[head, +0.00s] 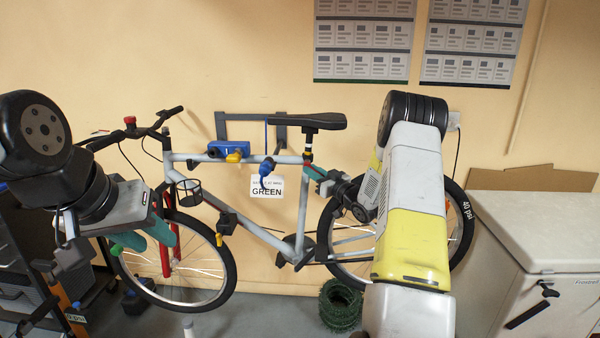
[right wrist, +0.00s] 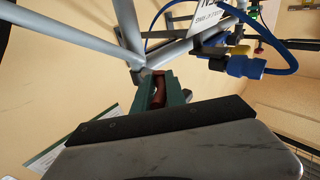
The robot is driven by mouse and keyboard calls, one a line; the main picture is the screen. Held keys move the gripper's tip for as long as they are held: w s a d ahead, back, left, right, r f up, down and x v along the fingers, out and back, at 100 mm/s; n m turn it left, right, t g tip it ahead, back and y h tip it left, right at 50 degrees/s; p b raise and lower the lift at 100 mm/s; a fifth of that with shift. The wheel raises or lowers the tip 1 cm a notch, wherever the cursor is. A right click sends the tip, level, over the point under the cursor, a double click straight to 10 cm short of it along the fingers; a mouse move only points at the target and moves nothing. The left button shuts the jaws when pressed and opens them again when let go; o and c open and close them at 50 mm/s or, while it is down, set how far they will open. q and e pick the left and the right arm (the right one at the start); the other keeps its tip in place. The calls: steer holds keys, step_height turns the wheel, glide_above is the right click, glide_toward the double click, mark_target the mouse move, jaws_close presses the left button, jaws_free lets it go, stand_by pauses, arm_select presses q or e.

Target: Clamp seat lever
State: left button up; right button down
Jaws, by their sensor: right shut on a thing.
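The bicycle (head: 283,160) has a black saddle (head: 310,121) on a short seatpost. A red seat lever (head: 307,164) shows at the top of the seat tube. My right gripper (head: 317,173) is at that clamp, coming from the right. In the right wrist view its green fingers (right wrist: 165,95) are shut on the dark red lever (right wrist: 158,88), beside the grey frame tubes. The fingers hide most of the lever. My left gripper (head: 146,238) is beside the front wheel and red fork, away from the seat; its teal fingers show, but their gap is unclear.
A blue clamp (head: 232,149) with a yellow knob sits on the top tube. A sign reading GREEN (head: 267,187) hangs behind the frame. A white cabinet (head: 545,235) stands at right, a green coil (head: 340,306) on the floor.

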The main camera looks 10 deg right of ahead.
steer(key=shift+d, duration=0.1)
stand_by(0.4)
steer(key=c, duration=1.4)
jaws_free()
steer(key=shift+o, duration=0.2)
steer(key=v, duration=0.7)
steer(key=shift+s+d, duration=0.2)
steer(key=shift+s, duration=0.1)
steer(key=shift+c, duration=0.2)
